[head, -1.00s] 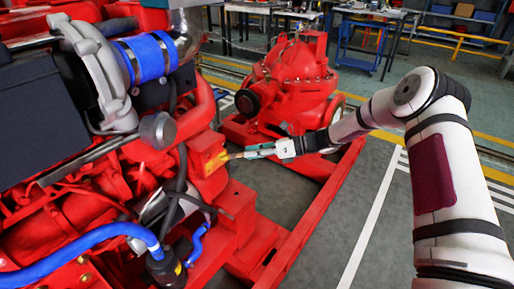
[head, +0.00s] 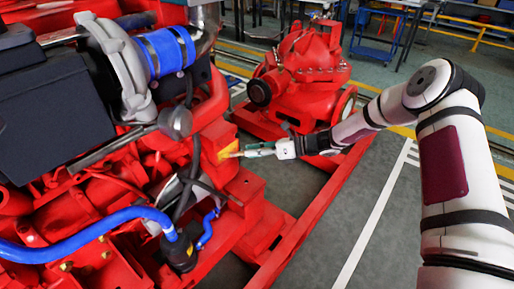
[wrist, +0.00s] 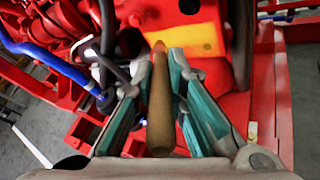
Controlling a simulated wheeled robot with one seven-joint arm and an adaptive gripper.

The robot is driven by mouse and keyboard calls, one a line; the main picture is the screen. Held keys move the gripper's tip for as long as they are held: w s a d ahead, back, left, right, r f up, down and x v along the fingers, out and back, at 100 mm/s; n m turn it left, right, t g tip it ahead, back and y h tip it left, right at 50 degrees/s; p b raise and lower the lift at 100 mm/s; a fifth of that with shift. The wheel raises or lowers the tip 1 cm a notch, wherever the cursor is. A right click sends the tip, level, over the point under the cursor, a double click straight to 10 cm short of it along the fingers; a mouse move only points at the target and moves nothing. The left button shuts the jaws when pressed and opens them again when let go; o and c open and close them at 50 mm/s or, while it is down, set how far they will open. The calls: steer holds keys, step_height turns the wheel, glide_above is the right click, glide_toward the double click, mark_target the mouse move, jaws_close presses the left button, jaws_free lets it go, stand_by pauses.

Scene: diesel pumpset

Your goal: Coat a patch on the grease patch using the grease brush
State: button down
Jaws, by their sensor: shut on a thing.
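The grease patch (head: 228,150) is a yellow-orange rectangle on a red block at the engine's end. It also shows in the wrist view (wrist: 190,40). My gripper (head: 262,151) is just right of it, with its jaws pointing at it. In the wrist view my gripper (wrist: 166,75) is shut on the grease brush (wrist: 160,110), which has a tan wooden handle between the green-grey fingers. The brush's far end points at the lower left part of the patch. The bristles are hard to make out, and I cannot tell whether they touch the patch.
The red engine (head: 110,190) with a blue hose (head: 90,238) fills the left. A red pump (head: 300,70) stands behind my gripper. A red base rail (head: 310,215) runs below my arm. The grey floor (head: 400,215) on the right is free.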

steer(key=shift+s+a+p, duration=0.5)
steer(key=shift+s+a, duration=0.2)
steer(key=shift+s, duration=0.15)
steer(key=shift+s+d, duration=0.1)
steer(key=shift+s+d+p, duration=0.7)
steer(key=shift+s+d, duration=0.2)
steer(key=shift+d, duration=0.25)
steer(key=shift+s+d+p, duration=0.65)
steer(key=shift+s+d, duration=0.2)
steer(key=shift+d, duration=0.3)
steer(key=shift+s+d+p, duration=0.55)
steer(key=shift+s+d, duration=0.35)
steer(key=shift+d, duration=0.3)
steer(key=shift+a, duration=0.1)
